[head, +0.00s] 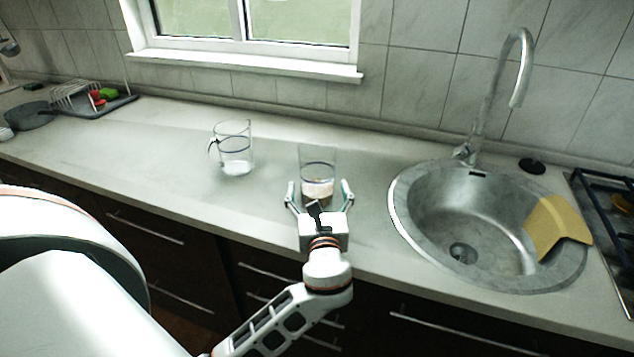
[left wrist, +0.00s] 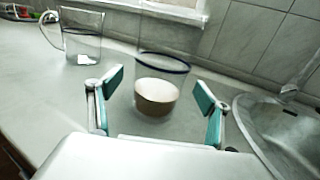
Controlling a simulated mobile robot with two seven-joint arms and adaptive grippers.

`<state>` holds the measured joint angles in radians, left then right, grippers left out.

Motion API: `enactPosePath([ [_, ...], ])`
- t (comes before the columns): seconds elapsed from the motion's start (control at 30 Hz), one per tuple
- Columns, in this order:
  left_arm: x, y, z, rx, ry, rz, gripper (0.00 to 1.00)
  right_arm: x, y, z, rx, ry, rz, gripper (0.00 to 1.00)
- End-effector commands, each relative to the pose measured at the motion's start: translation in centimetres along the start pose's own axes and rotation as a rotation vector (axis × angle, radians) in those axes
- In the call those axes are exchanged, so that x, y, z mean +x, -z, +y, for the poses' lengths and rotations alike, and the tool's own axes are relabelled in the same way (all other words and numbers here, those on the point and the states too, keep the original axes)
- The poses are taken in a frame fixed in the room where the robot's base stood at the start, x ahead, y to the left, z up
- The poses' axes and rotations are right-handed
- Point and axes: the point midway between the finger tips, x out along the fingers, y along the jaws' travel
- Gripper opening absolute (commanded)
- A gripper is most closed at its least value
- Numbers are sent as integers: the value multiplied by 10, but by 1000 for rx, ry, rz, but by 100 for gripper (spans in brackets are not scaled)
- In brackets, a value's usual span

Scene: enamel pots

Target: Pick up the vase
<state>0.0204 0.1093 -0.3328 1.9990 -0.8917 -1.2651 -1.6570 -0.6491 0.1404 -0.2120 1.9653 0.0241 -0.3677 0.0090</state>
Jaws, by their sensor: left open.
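A clear glass vessel with a dark band and a tan lower part, which I take as the vase (head: 318,170), stands upright on the counter. It also shows in the left wrist view (left wrist: 160,84). My left gripper (head: 319,188) is open in front of it, with one finger toward each side. In the left wrist view the left gripper (left wrist: 160,97) shows a gap between its fingers and the vase; I see no contact. The gripper hides part of the vase's base in the head view. My right gripper is not in view.
A clear glass jug (head: 235,150) with a handle stands to the left of the vase. A round sink (head: 400,205) with a tap (head: 490,95) and a yellow cloth (head: 553,226) lies to the right. A dish rack (head: 75,97) is far left. The counter between is clear.

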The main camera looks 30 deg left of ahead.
Motion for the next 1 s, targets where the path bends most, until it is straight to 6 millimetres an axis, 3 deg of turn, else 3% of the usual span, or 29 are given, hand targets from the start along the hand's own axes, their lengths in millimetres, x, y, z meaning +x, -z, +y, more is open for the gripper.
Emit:
enactPosePath([
  [0.2, 30, -5, 0, 3, 0, -1, 78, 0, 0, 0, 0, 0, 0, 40],
  [0.53, 36, -4, 0, 1, 2, 1, 78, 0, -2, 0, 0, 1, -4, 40],
  [0.77, 36, -4, 0, 1, 1, 1, 19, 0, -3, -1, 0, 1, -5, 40],
  [1.0, 36, -6, 0, 0, 1, -3, 18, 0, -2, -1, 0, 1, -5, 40],
])
